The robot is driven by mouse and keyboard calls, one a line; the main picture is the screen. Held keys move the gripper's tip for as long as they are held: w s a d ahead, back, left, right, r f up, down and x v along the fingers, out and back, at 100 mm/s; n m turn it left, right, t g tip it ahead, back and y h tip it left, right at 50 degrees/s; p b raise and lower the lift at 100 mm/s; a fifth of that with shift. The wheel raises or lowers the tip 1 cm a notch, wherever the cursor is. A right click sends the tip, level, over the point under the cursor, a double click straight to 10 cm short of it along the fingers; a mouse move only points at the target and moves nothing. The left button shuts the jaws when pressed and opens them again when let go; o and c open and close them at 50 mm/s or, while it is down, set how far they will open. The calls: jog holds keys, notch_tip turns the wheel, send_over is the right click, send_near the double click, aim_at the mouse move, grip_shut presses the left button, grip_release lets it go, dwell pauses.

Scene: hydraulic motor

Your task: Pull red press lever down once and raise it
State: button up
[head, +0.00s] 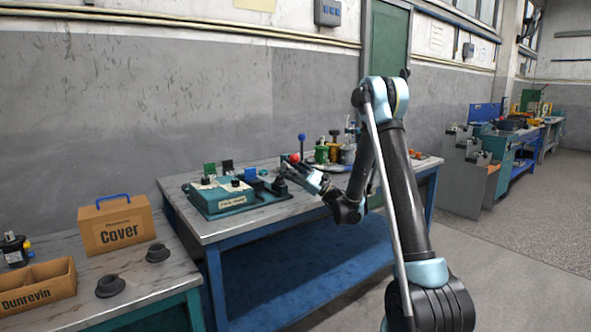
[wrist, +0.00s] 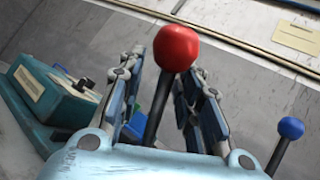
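The red press lever shows as a red ball knob (wrist: 176,48) on a dark shaft (wrist: 156,112) in the wrist view. My gripper (wrist: 167,78) is open, with one finger on each side of the lever. Gaps show between the fingers and the shaft, and the knob stands at the fingertips. In the head view the red knob (head: 295,158) is small, above the workbench, with my gripper (head: 293,172) just below and beside it. The lower end of the lever is hidden by my gripper and arm.
A teal press unit (head: 222,195) sits on the blue-legged workbench (head: 262,222). A blue-knobbed lever (wrist: 291,128) stands to the right of my gripper in the wrist view. A "Cover" box (head: 115,225) and an open bin (head: 38,290) are on the left table.

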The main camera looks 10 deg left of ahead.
jog(key=shift+w+d, duration=0.1)
jog(key=shift+d+f, duration=0.15)
jog(key=shift+d, duration=0.05)
jog(key=v, duration=1.1)
jog(key=shift+d, duration=0.2)
jog(key=shift+f, duration=0.15)
